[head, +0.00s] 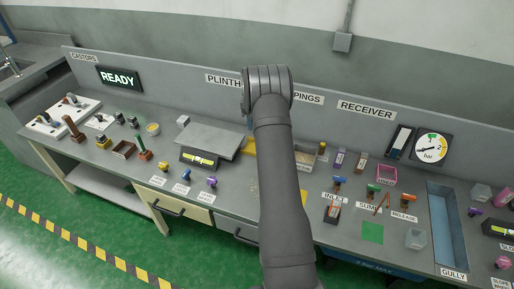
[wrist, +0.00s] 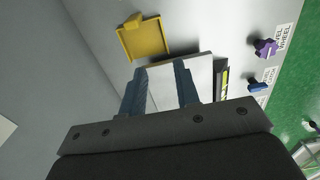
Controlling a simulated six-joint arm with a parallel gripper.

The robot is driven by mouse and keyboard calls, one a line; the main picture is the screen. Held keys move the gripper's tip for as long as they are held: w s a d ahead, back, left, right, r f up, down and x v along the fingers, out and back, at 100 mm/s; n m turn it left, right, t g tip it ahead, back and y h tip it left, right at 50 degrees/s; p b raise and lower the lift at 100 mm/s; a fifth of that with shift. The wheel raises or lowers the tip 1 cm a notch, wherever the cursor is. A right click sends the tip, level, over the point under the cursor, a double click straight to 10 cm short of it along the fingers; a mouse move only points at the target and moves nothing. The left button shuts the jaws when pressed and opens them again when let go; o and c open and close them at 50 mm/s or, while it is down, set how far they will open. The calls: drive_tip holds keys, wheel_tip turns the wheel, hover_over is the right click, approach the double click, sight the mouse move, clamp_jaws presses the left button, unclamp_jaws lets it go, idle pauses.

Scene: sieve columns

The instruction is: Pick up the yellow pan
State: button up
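The yellow pan (wrist: 144,38) is a flat, square, shallow tray with raised edges. It lies on the grey bench near the top of the wrist view, beyond my fingertips. In the head view only a strip of the yellow pan (head: 249,146) shows, just left of my arm, which hides the rest. My gripper (wrist: 160,72) shows in the wrist view with its two blue-grey fingers apart and nothing between them. The fingers are apart from the pan. In the head view my gripper is hidden behind my arm.
A grey plate (head: 207,137) with a lit display stands left of the pan. Small coloured knobs (head: 186,174) line the bench front. A pink tray (head: 386,175), a dial gauge (head: 431,148) and a blue gully (head: 447,225) are to the right. The back panel (head: 180,90) rises behind.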

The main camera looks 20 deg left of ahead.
wheel_tip(320, 180, down, 12)
drive_tip(key=shift+r, duration=0.25)
drive_tip(key=shift+s+a+f, duration=0.1)
drive_tip(key=shift+s+f, duration=0.05)
drive_tip(key=shift+f, duration=1.2)
drive_tip(key=shift+s+f, duration=0.1)
drive_tip(key=shift+f, duration=1.2)
clamp_jaws()
